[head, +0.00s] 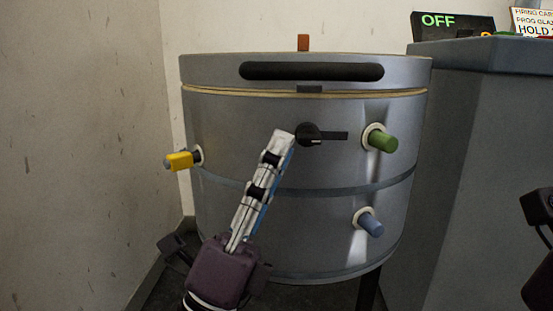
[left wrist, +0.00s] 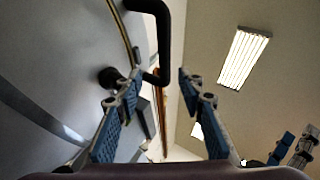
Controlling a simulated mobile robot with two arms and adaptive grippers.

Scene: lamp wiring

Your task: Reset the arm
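My left gripper (head: 283,137) comes up in front of a grey drum-shaped kiln (head: 300,225), its fingertips just left of a black knob with a lever (head: 309,134). The lever points right. In the left wrist view my left gripper (left wrist: 158,82) has its two blue-padded fingers wide apart with nothing between them. The knob (left wrist: 110,77) shows beside the left finger there; whether they touch is unclear. Small blue-padded fingers at the lower right of the left wrist view look like my right gripper (left wrist: 293,147); their opening is unclear.
The kiln has a black lid handle (head: 312,71) and yellow (head: 180,161), green (head: 382,141) and blue (head: 370,223) plugs. A grey cabinet (head: 480,170) stands right, with an OFF sign (head: 452,26) on it. A wall (head: 80,140) is close on the left.

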